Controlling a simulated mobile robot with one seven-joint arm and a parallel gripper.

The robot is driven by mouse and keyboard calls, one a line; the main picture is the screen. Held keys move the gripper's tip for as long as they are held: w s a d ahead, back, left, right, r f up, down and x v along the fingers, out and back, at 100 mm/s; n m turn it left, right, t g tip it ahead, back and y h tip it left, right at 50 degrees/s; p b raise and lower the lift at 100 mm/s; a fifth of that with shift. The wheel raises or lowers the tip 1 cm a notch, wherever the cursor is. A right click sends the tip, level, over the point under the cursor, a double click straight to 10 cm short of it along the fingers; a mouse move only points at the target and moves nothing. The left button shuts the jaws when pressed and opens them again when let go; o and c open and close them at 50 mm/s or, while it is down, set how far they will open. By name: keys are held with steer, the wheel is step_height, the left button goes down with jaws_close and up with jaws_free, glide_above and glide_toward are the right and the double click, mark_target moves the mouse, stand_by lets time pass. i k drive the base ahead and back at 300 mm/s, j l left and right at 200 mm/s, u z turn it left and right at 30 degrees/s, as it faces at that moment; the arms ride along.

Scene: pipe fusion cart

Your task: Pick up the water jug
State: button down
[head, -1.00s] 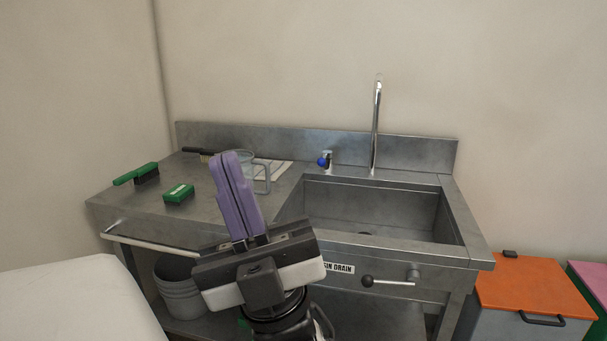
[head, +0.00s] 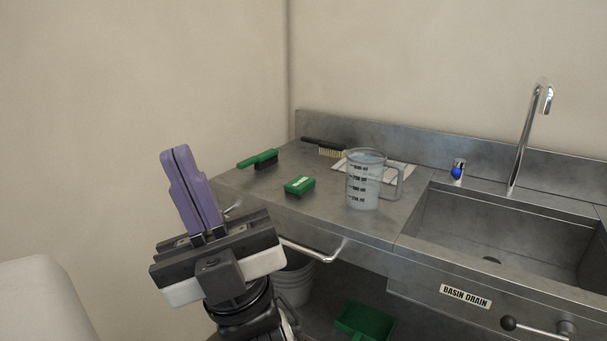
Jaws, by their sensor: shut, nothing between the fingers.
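The water jug (head: 362,184) is a clear measuring jug with dark markings and a handle on its right side. It stands upright on the steel counter (head: 330,218), left of the sink. My gripper (head: 175,153) has two purple fingers pressed together, pointing up, with nothing between them. In the picture it is left of the jug and apart from it, in front of the counter's left end.
A green block (head: 299,186) and a green brush (head: 260,160) lie left of the jug. A wire brush (head: 325,148) and a white sheet (head: 400,172) lie behind it. The sink (head: 500,235) with a tall faucet (head: 527,135) is at right. A rail (head: 315,252) runs along the counter front.

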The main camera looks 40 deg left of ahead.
mark_target(365, 169)
steer(key=j+u, duration=0.15)
steer(key=u, duration=0.65)
